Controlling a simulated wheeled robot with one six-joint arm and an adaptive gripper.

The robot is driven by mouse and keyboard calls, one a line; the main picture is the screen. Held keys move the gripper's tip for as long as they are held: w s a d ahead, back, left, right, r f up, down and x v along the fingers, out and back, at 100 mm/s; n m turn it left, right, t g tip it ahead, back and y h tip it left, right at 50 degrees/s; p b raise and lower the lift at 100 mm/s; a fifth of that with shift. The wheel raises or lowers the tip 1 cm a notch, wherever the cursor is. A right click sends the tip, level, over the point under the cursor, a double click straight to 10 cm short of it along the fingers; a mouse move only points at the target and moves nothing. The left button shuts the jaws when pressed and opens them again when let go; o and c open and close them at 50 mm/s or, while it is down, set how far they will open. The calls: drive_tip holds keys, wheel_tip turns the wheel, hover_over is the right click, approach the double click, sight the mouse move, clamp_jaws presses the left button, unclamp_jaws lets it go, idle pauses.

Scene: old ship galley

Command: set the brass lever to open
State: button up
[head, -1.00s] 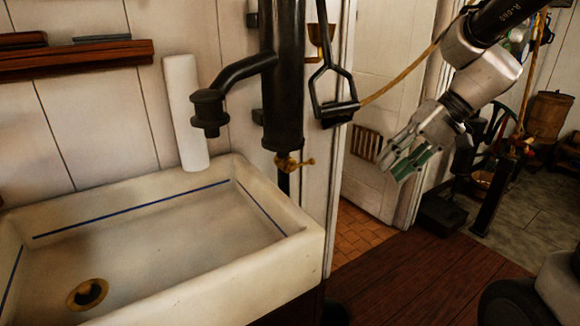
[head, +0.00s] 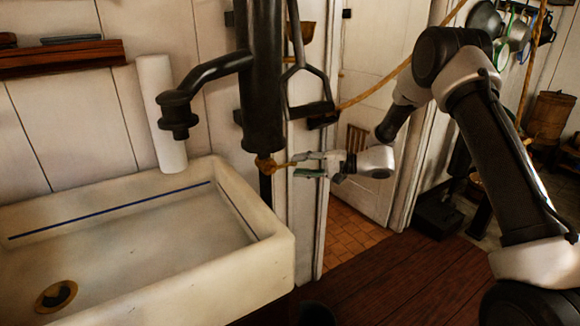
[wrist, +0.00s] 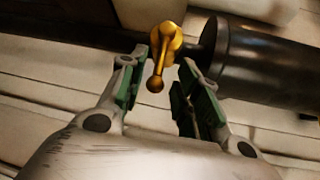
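The brass lever (head: 268,165) sits at the bottom of the black pump cylinder (head: 262,90), beside the white sink. In the head view its handle points right, toward my gripper (head: 309,165). In the wrist view the brass lever (wrist: 160,62) shows between and just beyond the fingertips of my gripper (wrist: 160,80), its rounded knob pointing down in the picture. The green-padded fingers are open, one on each side of the knob, with a gap to each. I cannot tell whether the knob is within the fingers' depth.
The white sink (head: 275,262) with a brass drain (head: 56,296) stands left of the pump. A black stirrup-shaped handle (head: 310,95) hangs above my gripper, with a rope running right.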

sight(289, 165)
drive_tip(key=shift+x, duration=2)
clamp_jaws()
